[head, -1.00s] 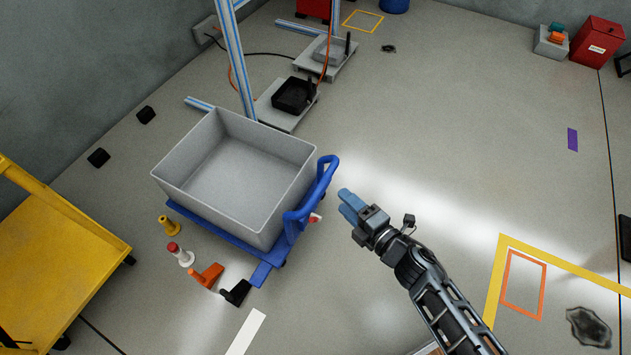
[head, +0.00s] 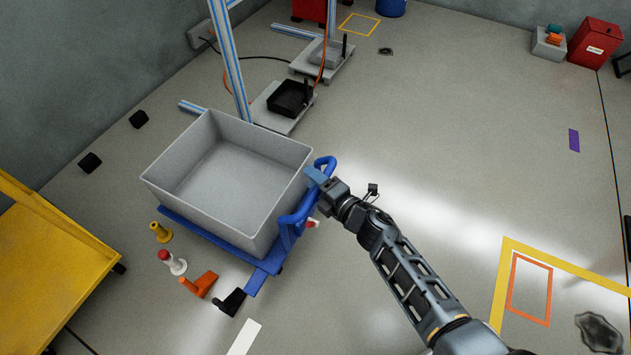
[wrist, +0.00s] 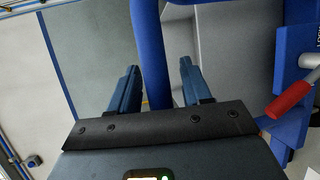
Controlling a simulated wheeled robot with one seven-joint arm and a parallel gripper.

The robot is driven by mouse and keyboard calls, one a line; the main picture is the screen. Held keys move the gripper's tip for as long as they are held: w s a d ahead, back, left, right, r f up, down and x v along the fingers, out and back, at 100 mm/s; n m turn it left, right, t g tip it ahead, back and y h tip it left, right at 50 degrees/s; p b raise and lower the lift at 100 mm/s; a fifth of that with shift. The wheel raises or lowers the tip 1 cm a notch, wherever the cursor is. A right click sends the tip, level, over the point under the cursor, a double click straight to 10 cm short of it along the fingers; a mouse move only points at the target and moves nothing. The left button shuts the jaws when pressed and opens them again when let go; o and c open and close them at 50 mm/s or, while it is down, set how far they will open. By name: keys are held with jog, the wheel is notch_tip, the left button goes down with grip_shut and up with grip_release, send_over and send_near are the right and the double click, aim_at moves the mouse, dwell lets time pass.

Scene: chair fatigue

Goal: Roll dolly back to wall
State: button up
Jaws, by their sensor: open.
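The blue dolly (head: 220,241) carries a large empty grey bin (head: 214,187). Its blue push handle (head: 297,213) rises on the bin's right side. My gripper (head: 314,178) is at the upper part of the handle in the head view. In the wrist view, my gripper (wrist: 157,85) is open, and the blue handle bar (wrist: 152,50) shows between its two fingertips, a little beyond or level with them. Contact cannot be told. A red-tipped lever (wrist: 290,100) on the dolly is at the right of the wrist view; it also shows small beside the handle in the head view.
Two black blocks (head: 139,119) lie near the left wall (head: 70,70). A yellow cart (head: 50,240) stands at left. Several small items, including an orange one (head: 201,285), line the dolly's near side. Framed stands with blue-striped posts (head: 232,60) are behind the bin. Floor to the right is open.

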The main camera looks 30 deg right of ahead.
grip_shut()
dwell(0.4)
